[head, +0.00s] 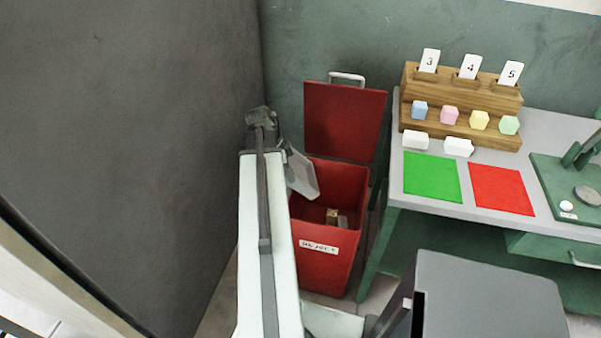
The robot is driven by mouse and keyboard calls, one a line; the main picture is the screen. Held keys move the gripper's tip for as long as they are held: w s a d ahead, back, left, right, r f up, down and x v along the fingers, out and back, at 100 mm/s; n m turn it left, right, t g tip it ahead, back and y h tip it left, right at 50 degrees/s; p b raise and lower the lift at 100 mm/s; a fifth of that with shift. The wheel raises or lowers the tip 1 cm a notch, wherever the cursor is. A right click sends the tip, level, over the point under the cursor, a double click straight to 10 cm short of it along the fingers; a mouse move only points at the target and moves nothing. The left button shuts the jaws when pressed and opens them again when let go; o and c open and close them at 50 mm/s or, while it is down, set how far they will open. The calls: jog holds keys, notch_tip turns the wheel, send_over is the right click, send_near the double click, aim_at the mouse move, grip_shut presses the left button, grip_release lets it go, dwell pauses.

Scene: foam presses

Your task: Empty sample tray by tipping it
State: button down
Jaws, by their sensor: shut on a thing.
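My gripper (281,148), at the far end of my pale arm, is shut on the grey sample tray (303,175). The tray is steeply tilted over the left part of the open red bin (326,265). I see no pieces on the tray's visible face, but I cannot tell whether that face is its inside or underside. A few small pieces (333,214), one yellowish and one greyish, lie inside the bin. The arm hides my fingertips and part of the bin's left side.
The bin's red lid (344,120) stands open against the wall. To the right, a grey-topped bench (445,207) holds a wooden rack (460,98) with coloured foam blocks, green and red mats and a press (582,180). A dark wall is close on the left.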

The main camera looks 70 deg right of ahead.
jog(key=shift+w+a+f+g+h+b, duration=0.2)
jog(key=shift+w+f+g+b, duration=0.15)
jog(key=shift+w+f+b, duration=0.15)
jog(key=shift+w+a+f+g+h+b, duration=0.2)
jog(key=shift+w+f+g+b, duration=0.15)
jog(key=shift+f+b, duration=0.25)
jog(key=w+a+f+g+h+b, duration=0.1)
jog(key=w+f+g+h+b, duration=0.2)
jog(key=b, duration=1.8)
notch_tip(320, 180, down, 6)
jog(key=g, duration=0.4)
jog(key=shift+w+a, duration=0.15)
jog(key=shift+a, duration=0.15)
